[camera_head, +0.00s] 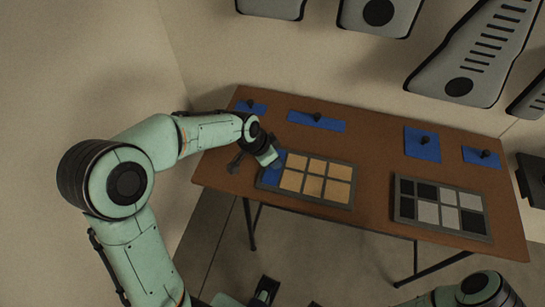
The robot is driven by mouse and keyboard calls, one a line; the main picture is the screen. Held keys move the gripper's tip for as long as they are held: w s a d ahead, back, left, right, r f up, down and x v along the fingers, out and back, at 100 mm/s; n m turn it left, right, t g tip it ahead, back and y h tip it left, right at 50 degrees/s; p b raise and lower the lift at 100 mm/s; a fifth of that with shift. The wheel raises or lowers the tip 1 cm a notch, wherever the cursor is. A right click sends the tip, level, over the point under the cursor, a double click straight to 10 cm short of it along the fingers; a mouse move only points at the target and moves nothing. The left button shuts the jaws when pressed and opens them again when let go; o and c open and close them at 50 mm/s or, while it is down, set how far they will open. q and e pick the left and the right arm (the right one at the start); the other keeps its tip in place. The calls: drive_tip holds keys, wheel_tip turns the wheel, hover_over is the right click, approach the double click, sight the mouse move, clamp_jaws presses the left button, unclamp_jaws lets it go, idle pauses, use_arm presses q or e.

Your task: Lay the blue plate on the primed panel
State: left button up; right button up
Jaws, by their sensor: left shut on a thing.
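My left gripper (272,161) is over the left end of a dark-framed panel with tan squares (307,198), on the table's left half. It is shut on a blue plate (271,179), which shows at that end beside the tan squares. The hand hides the plate's knob and part of the plate. I cannot tell whether the plate rests flat on the panel. A second framed panel with black and light grey squares (440,233) lies at the right. The frames do not label which panel is primed.
Several blue plates with black knobs lie along the back of the brown table (375,180): far left (246,107), left of centre (305,119), right of centre (423,151) and right (475,160). Grey-green slotted pieces (475,55) hang on the wall. Bare tabletop separates the two panels.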

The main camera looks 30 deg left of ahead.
use_arm(q)
drive_tip(key=shift+f, duration=0.2)
idle(0.5)
drive_tip(key=o, duration=0.9)
drive_tip(key=v, duration=1.3)
drive_tip(key=shift+r+p, duration=0.25)
drive_tip(key=shift+p, duration=0.15)
